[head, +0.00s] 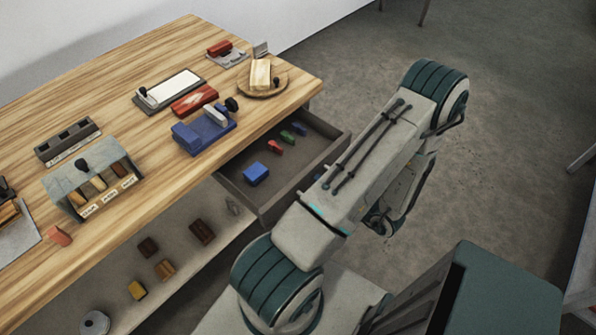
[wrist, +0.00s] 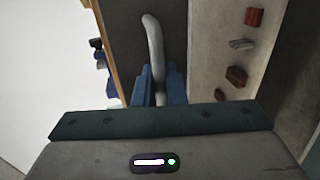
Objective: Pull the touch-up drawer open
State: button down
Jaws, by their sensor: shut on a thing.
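The grey drawer (head: 238,196) stands out from under the wooden table in the head view, its inside showing. A blue block and several small red, green and blue pieces lie in it. In the wrist view, my gripper (wrist: 159,88) has its blue fingers on either side of the pale curved handle (wrist: 152,38) and is shut on it. The handle is on the dark drawer front (wrist: 122,45). In the head view, my arm hides the gripper, the handle and part of the drawer.
The wooden tabletop (head: 125,70) holds a blue device (head: 203,132), a red box (head: 194,101), a round wooden board (head: 270,90) and a block rack (head: 95,185). A lower shelf (head: 185,262) with several small blocks lies left of the drawer. Floor to the right is open.

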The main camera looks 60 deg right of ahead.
jog(key=shift+f+v, duration=0.15)
jog(key=shift+v, duration=0.55)
jog(key=shift+f+v, duration=0.15)
jog(key=shift+v, duration=0.55)
jog(key=c, duration=1.6)
grip_release()
jog(key=shift+c, duration=0.2)
jog(key=shift+s, duration=0.1)
jog(key=b+v, duration=0.1)
jog(key=v, duration=1.2)
jog(key=shift+s+b, duration=0.3)
jog(key=shift+b, duration=0.05)
